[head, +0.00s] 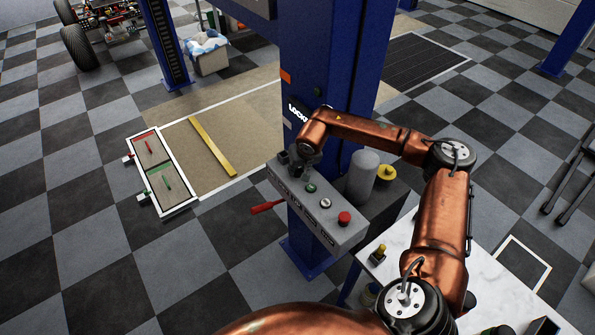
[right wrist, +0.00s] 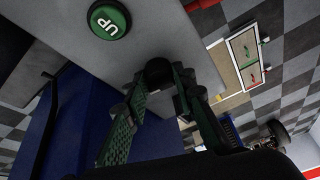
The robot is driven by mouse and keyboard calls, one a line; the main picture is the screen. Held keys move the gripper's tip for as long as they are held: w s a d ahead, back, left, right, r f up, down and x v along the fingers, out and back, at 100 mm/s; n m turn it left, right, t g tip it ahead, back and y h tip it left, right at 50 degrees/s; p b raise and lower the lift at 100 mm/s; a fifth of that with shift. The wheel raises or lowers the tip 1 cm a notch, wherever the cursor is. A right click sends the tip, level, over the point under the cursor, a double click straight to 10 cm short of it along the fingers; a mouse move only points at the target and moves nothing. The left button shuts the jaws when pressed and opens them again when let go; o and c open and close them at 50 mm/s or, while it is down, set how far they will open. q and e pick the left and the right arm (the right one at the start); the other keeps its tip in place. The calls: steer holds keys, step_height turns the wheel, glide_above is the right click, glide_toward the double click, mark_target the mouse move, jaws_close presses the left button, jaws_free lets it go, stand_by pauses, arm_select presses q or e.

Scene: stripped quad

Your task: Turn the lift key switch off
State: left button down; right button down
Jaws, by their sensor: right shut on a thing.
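The grey control box (head: 330,232) is mounted on the blue lift column (head: 335,70). The key switch (right wrist: 158,72) shows as a round black knob between my fingers in the right wrist view, beside the green UP button (right wrist: 109,20). My right gripper (head: 297,163) is at the far left end of the box in the head view, with its fingers closed on the black knob. The fingers hide part of the knob, and I cannot tell which way it is turned. My left gripper is not in view.
The box also carries a green button (head: 311,188), a pale button (head: 325,203) and a red button (head: 344,218). A red-handled lever (head: 267,207) sticks out at its left. A grey cylinder (head: 362,176) stands behind it. A white table (head: 470,265) is nearer me.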

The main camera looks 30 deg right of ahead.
steer(key=shift+d+n+y, duration=0.1)
steer(key=shift+n+y, duration=0.3)
steer(key=shift+n, duration=0.4)
steer(key=c, duration=1.6)
jaws_free()
steer(key=v, duration=1.2)
